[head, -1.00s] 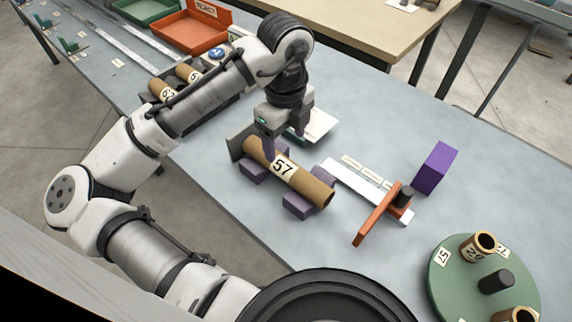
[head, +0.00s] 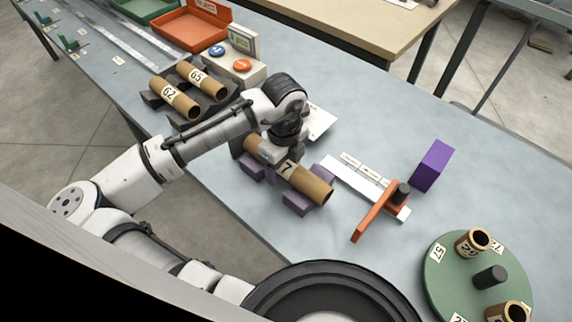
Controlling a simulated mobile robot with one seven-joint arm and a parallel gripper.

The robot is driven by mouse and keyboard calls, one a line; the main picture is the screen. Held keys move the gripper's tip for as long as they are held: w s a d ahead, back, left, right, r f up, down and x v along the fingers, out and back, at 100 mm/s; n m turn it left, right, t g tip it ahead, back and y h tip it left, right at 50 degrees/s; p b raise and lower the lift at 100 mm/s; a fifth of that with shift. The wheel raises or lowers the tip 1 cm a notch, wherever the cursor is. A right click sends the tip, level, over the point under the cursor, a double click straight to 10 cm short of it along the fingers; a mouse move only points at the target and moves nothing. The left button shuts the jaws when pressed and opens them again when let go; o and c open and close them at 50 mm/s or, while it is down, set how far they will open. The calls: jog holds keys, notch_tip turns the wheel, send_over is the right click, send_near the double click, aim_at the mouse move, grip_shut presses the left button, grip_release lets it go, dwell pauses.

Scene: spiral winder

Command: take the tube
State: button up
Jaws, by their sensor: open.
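A brown cardboard tube (head: 309,183) lies across purple cradle blocks (head: 299,203) in the head view. Its label is partly covered, and only a 7 shows. My gripper (head: 272,158) is low over the tube's far-left part, pointing down. The jaws are open. My wrist and the tube hide most of the fingers, so I cannot tell whether they touch the tube.
Tubes 62 (head: 172,100) and 65 (head: 206,84) lie in a dark rack. A button box (head: 236,66) stands behind. To the right are an orange lever (head: 376,212), a purple block (head: 432,166) and a green turntable (head: 450,283) with upright tubes.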

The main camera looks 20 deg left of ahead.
jog(key=shift+c, duration=0.2)
jog(key=c, duration=1.1)
jog(key=shift+o, duration=0.2)
jog(key=shift+r, duration=0.15)
